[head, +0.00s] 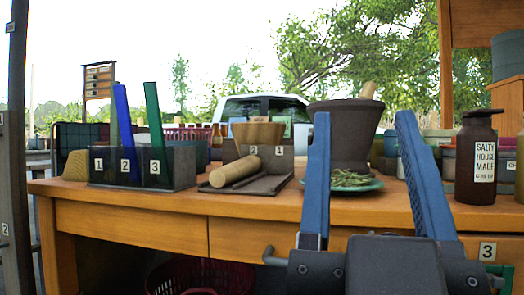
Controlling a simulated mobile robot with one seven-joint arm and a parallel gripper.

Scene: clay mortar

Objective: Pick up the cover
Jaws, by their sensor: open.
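I cannot tell for sure which thing is the cover. A dark brown bottle (475,165) with a white label and a dark top (483,113) stands upright at the right of the wooden table. A dark mortar (345,128) stands behind my gripper, with a wooden pestle (369,90) showing above its rim. My gripper (362,115) is open, its two blue fingers pointing up in front of the table. Nothing shows held between them. The fingers hide parts of the mortar and of the things behind it.
A green plate (371,187) with herbs lies before the mortar. A wooden roller (233,171) rests on a grey stand (268,185). A numbered dark rack (175,178) holds blue and green strips at left. Bare tabletop (150,203) runs along the front; a red basket (203,275) sits below.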

